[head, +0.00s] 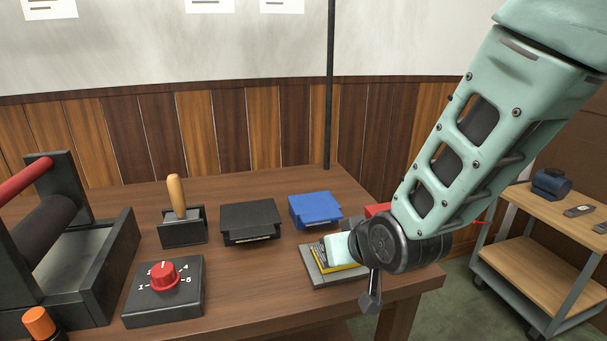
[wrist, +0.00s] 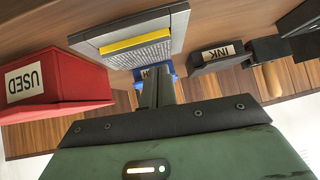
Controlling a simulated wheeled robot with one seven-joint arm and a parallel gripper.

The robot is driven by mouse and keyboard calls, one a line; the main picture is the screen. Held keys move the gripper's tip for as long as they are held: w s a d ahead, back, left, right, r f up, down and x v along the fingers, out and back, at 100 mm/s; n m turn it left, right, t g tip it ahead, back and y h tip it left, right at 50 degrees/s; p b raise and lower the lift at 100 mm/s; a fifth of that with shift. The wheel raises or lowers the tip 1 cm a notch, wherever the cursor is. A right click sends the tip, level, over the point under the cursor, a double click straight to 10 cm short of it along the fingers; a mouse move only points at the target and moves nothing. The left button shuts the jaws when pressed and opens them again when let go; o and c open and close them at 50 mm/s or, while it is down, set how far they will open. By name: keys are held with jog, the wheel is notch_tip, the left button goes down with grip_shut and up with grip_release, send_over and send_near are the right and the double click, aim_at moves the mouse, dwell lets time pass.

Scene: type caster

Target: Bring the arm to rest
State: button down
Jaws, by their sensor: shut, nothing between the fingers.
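My arm (head: 460,150) reaches down from the upper right in the head view, its wrist joint (head: 395,245) over the table's right front part. In the wrist view my gripper (wrist: 157,80) is shut, its dark fingers together with nothing seen between them.
On the table (head: 255,285) stand a blue box (head: 315,209), a black ink box (head: 250,220), a wooden-handled tool (head: 178,195), a red-knob dial box (head: 165,290) and a roller press (head: 45,235). A red box marked USED (wrist: 60,90) is near. A cart (head: 560,210) stands right.

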jog(key=s+d+r+n+g+h+p, duration=0.1)
jog(key=s+d+r+n+g+p, duration=0.1)
jog(key=s, duration=1)
jog(key=s+d+r+n+g+h+p, duration=0.1)
jog(key=s+d+r+n+g+p, duration=0.1)
jog(key=s+r+g, duration=0.5)
jog(key=s+r+n+p, duration=0.1)
jog(key=s+p, duration=0.1)
jog(key=s, duration=0.2)
jog(key=shift+s+d+r+h, duration=0.2)
jog(key=shift+s+h, duration=0.1)
jog(key=shift+s, duration=0.1)
